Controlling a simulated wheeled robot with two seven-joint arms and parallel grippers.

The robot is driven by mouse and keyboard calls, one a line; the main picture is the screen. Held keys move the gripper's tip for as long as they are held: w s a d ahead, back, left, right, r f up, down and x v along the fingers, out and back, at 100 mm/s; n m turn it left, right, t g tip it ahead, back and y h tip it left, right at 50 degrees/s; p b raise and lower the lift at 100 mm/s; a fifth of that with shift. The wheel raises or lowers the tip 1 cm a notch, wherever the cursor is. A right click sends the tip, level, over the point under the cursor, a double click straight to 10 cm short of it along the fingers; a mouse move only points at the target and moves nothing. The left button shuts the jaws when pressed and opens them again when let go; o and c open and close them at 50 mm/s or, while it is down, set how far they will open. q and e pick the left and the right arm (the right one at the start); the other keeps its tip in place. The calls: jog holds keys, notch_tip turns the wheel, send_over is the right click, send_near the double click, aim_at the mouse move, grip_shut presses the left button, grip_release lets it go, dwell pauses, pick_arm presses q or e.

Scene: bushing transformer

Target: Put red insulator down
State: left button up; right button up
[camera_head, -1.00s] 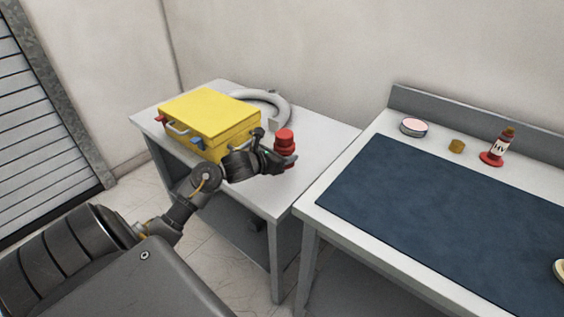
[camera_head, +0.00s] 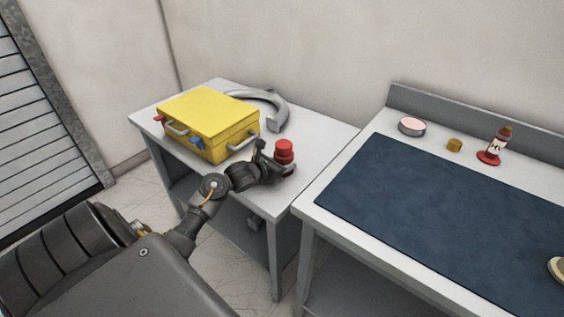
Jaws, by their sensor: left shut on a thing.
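The red insulator (camera_head: 285,150) is upright at the right part of the small white table (camera_head: 325,145). My left gripper (camera_head: 284,168) is shut on it, around its lower part. The fingers hide much of the insulator's lower part, and I cannot tell whether its base touches the table top. My right gripper is not in the view.
A yellow case (camera_head: 212,115) with grey handles stands on the small table, left of the gripper. A grey curved part (camera_head: 275,112) lies behind it. On the workbench at the right are a blue mat (camera_head: 440,215), a round tin (camera_head: 411,127), a small yellow piece (camera_head: 454,145) and a red-based bottle (camera_head: 496,148).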

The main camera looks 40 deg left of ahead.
pick_arm(q)
jog(key=shift+f, duration=0.1)
jog(key=o, duration=1.3)
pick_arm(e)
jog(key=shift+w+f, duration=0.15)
pick_arm(q)
jog(key=shift+s+r, duration=0.15)
jog(key=shift+r, duration=0.05)
jog(key=v, duration=1)
jog(key=shift+s+r+b, duration=0.15)
jog(key=shift+s+b, duration=0.2)
jog(key=shift+b, duration=0.05)
jog(key=shift+s+r, duration=0.2)
jog(key=shift+s, duration=0.25)
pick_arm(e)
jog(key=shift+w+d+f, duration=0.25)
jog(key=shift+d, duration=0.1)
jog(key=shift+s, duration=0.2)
pick_arm(q)
jog(key=shift+a, duration=0.1)
